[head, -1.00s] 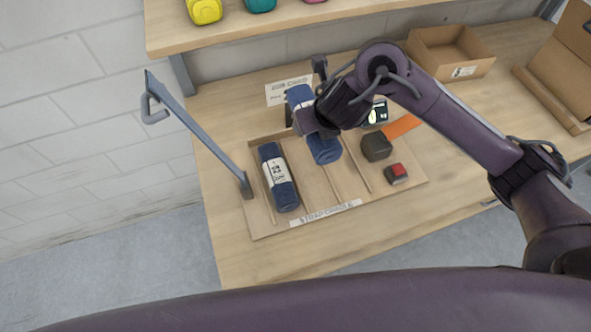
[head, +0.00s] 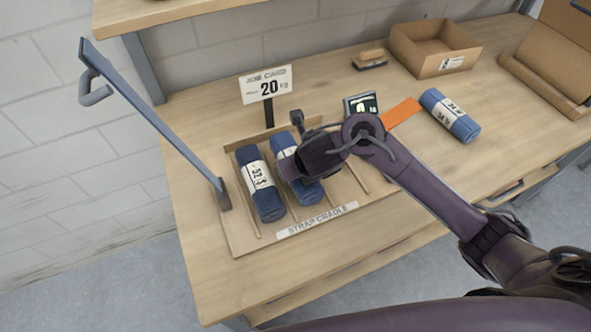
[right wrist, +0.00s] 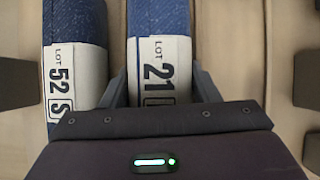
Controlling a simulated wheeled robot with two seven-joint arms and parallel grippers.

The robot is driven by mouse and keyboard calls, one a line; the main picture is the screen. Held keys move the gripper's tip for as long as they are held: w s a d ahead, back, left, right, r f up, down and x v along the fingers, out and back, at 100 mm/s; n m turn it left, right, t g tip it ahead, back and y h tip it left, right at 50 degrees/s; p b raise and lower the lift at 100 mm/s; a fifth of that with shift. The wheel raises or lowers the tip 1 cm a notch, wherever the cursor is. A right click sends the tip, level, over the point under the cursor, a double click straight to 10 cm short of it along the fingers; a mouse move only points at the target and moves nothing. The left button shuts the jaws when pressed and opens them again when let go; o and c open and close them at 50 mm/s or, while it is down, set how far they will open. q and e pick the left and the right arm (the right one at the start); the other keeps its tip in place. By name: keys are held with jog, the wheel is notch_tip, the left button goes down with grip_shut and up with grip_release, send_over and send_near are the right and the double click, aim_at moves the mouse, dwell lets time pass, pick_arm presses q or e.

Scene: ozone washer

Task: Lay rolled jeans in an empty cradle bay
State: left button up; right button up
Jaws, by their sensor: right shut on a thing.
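The strap cradle (head: 240,239) is a shallow cardboard tray with thin dividers on the bench. A blue jeans roll with a white band reading 52 (head: 267,205) lies in its leftmost bay; it also shows in the right wrist view (right wrist: 74,50). My right gripper (head: 299,167) is shut on a second blue roll, banded LOT 21 (head: 311,191), at the second bay, beside and roughly parallel to the first. In the right wrist view my fingers (right wrist: 160,88) flank its band. I cannot tell whether it touches the cradle floor. My left gripper is out of view.
A third jeans roll (head: 450,116) lies on the bench at right, near an orange strip (head: 401,112) and a scale display (head: 361,104). A grey lever (head: 150,125) rises at the cradle's left. A box (head: 435,47) stands behind.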

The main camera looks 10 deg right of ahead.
jog(key=shift+f, duration=0.2)
jog(key=shift+f, duration=0.15)
jog(key=o, duration=1.2)
jog(key=shift+o, duration=0.2)
jog(key=p+v, duration=0.6)
jog(key=v, duration=0.5)
jog(key=shift+w+p, duration=0.2)
jog(key=shift+p, duration=0.1)
jog(key=shift+p+v, duration=0.45)
jog(key=shift+v, duration=0.35)
jog(key=shift+s+f, duration=0.1)
